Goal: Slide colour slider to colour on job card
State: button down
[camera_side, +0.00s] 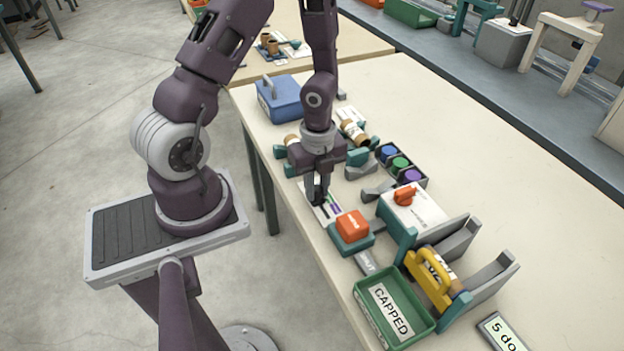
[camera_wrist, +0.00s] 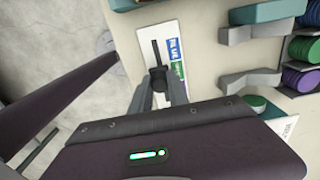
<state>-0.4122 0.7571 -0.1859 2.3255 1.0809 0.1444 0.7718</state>
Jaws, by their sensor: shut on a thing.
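The colour slider's white panel (camera_side: 330,214) lies on the table under my gripper (camera_side: 317,194). In the wrist view the panel (camera_wrist: 172,28) shows a dark slot beside a blue label (camera_wrist: 171,45) and a green label (camera_wrist: 179,70). A purple label (camera_side: 336,209) shows in the side view. My gripper, also in the wrist view (camera_wrist: 158,84), is shut on the dark slider knob (camera_wrist: 157,73). The knob sits low in the slot, close to the green label's level; its exact mark is partly hidden by my fingers. I cannot tell which card is the job card.
A rack of blue, green and purple spools (camera_side: 401,165), a white box with an orange knob (camera_side: 411,207), a yellow-handled tool (camera_side: 428,280) and a green CAPPED tray (camera_side: 393,338) are nearby.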

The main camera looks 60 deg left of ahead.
aim_at(317, 188)
jog(key=shift+d, duration=0.1)
jog(key=c, duration=1.3)
grip_release()
jog(key=shift+o, duration=0.2)
notch_tip(317, 188, up, 7)
jog(key=shift+r, duration=0.1)
